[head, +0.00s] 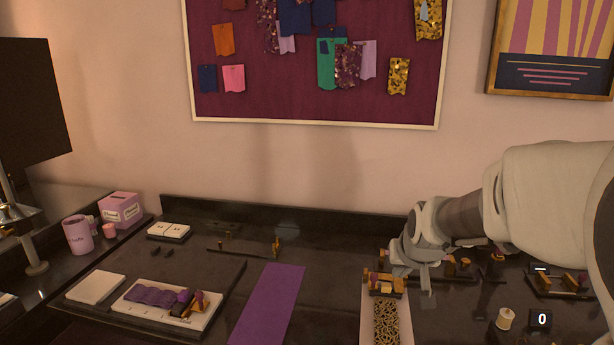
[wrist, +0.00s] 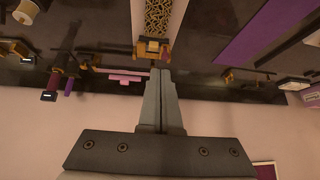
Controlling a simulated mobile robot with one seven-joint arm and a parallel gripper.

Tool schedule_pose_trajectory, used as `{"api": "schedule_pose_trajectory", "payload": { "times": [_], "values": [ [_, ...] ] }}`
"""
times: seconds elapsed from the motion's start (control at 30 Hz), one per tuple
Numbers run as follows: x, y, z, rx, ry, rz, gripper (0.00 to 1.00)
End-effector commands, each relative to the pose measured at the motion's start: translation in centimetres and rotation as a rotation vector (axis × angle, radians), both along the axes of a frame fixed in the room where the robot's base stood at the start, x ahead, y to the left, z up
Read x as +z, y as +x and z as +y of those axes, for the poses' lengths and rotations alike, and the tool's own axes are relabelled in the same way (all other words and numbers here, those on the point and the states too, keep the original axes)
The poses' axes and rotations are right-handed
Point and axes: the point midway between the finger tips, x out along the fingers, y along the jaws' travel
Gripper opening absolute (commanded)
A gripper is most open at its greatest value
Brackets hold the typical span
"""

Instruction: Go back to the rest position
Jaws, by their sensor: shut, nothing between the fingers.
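My gripper (head: 402,272) is at the right of the counter in the head view, pointing down. In the wrist view its two grey fingers (wrist: 160,74) are together with nothing between them. The fingertips are close to a gold and dark clamp-like piece (head: 384,284), which also shows in the wrist view (wrist: 152,48). I cannot tell whether they touch it. The piece sits at the far end of a pale strip with a gold-patterned panel (head: 386,322).
A purple strip (head: 267,303) lies left of the patterned one. Further left are a white tray with purple rolls (head: 160,297), a white block (head: 95,287) and a pink box (head: 120,208). Small fixtures and a spool (head: 505,319) stand at right. A wall is behind.

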Motion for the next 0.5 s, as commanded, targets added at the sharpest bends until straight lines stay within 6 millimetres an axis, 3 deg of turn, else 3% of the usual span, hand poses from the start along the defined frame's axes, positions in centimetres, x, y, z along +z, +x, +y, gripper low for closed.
{"api": "schedule_pose_trajectory", "payload": {
  "times": [0.03,0.2,0.5],
  "values": [
    [1.7,-1.7,0.7,0.013,0.002,0.002,0.00],
    [4.9,-7.4,2.4,0.048,0.006,0.036,0.00],
    [8.0,-17.9,4.5,0.102,-0.001,0.096,0.00]
  ]
}}
